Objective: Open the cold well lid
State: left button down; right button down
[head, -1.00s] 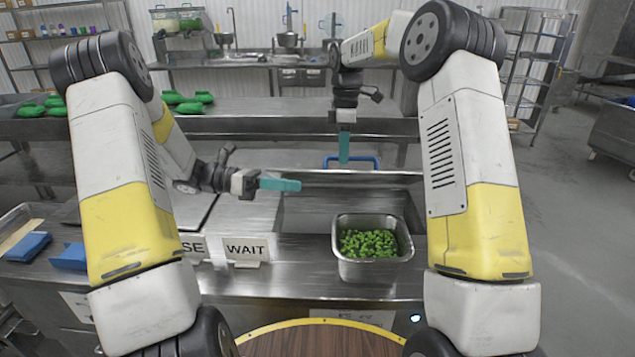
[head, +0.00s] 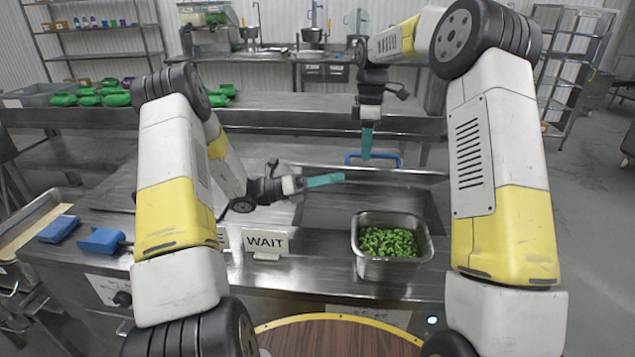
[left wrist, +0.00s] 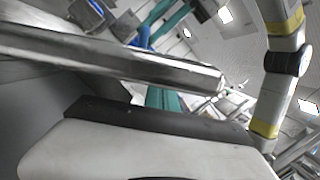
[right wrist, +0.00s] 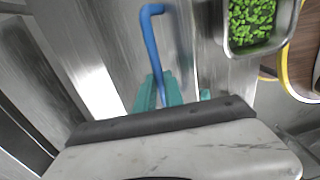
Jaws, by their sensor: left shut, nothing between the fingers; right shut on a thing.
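The cold well lid (head: 425,177) shows as a thin metal edge across the back of a dark rectangular area in the counter. How far it is tilted is hard to tell. Its blue handle (head: 388,155) stands behind that edge. My right gripper (head: 367,143) points down and is shut on the handle; the right wrist view shows the blue bar (right wrist: 151,40) between the teal fingers (right wrist: 165,90). My left gripper (head: 325,180) is shut and empty, pointing right at the left end of the dark area. A metal edge (left wrist: 120,62) crosses close in the left wrist view.
A steel pan of green pieces (head: 365,262) stands at the front of the counter. A WAIT sign (head: 265,242) stands left of it. Blue items (head: 100,240) lie at the left. Green packs (head: 88,97) sit on the back shelf.

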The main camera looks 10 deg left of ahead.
jog(key=shift+w+d+f, duration=0.15)
jog(key=shift+d, duration=0.1)
pick_arm(q)
jog(key=shift+w+d+r, duration=0.1)
jog(key=shift+d+r, duration=0.05)
jog(key=shift+d, duration=0.55)
jog(key=shift+w+r, duration=0.45)
jog(key=shift+r, duration=0.1)
jog(key=shift+w+r, duration=0.15)
pick_arm(e)
jog(key=shift+f, duration=0.1)
jog(key=c, duration=1.5)
grip_release()
jog(key=shift+a, duration=0.1)
jog(key=shift+o, duration=0.2)
jog(key=shift+a+r, duration=0.15)
jog(key=shift+r, duration=0.05)
